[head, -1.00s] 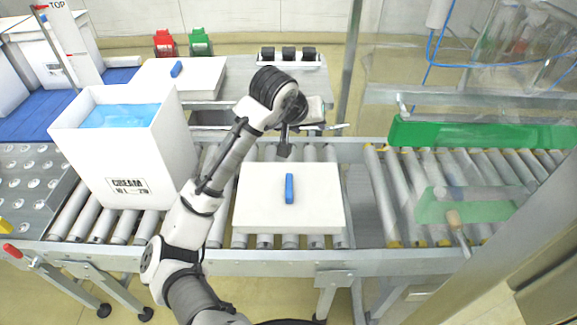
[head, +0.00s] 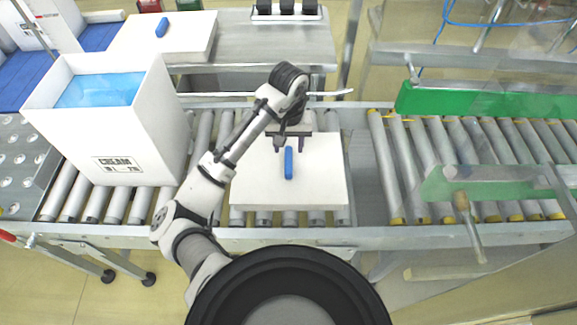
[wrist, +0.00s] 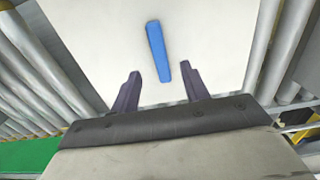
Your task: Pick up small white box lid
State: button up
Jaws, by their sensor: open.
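The white box lid (head: 258,186) lies flat on the roller conveyor in front of me, with a blue handle (head: 288,163) standing up at its middle. My gripper (head: 293,147) is open above the far part of the lid, its two fingers pointing down near the far end of the handle. In the wrist view the open fingers of my gripper (wrist: 160,88) straddle the line of the blue handle (wrist: 158,50). The near end of the handle reaches between the fingertips there, and neither finger visibly touches it. The lid (wrist: 100,30) fills the middle of that view.
An open white box marked CREAM (head: 140,130) with a blue liner stands left on the rollers. Another white lid with a blue handle (head: 161,28) lies on a bench behind. A green guard (head: 470,98) runs along the right conveyor. Rollers right of the lid are clear.

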aim_at(289, 159)
jog(key=shift+f+p, duration=0.8)
jog(key=shift+f, duration=2.15)
jog(key=shift+c, duration=0.2)
grip_shut()
